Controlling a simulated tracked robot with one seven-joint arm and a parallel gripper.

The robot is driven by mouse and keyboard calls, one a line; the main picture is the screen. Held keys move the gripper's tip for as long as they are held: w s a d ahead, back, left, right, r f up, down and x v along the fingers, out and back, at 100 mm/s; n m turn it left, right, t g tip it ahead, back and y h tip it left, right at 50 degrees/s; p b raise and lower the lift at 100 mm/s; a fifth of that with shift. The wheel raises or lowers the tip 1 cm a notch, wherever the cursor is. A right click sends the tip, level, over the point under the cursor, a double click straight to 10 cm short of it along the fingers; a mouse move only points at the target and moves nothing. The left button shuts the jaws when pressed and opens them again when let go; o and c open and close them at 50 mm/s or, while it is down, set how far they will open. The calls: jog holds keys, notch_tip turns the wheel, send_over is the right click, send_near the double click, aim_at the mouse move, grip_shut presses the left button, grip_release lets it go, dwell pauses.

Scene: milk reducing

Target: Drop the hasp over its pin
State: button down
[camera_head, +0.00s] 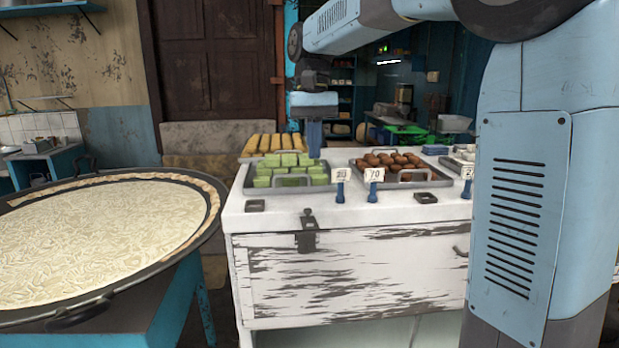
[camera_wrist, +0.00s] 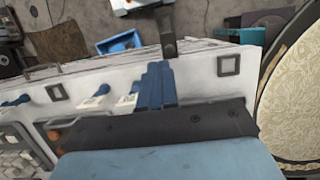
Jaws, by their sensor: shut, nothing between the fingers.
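The dark metal hasp (camera_head: 308,230) sits at the front top edge of a white, peeling counter (camera_head: 400,262). Its upper part stands at the rim, and a dark plate lies against the front face. In the wrist view the hasp (camera_wrist: 167,30) shows as a dark strap at the counter's edge, just beyond my fingertips. I cannot make out the pin or whether the hasp is over it.
A tray of green sweets (camera_head: 290,170) and a tray of brown balls (camera_head: 395,162) stand on the counter. Price tags on blue holders (camera_head: 375,178) line its front. A large round pan (camera_head: 208,228) stands at left. The space before the hasp looks clear.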

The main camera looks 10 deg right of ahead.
aim_at(314, 222)
jog(key=x, duration=1.3)
jog(key=shift+f, duration=0.1)
jog(key=shift+a, duration=0.25)
jog(key=shift+d, duration=0.1)
jog(key=shift+s, duration=0.15)
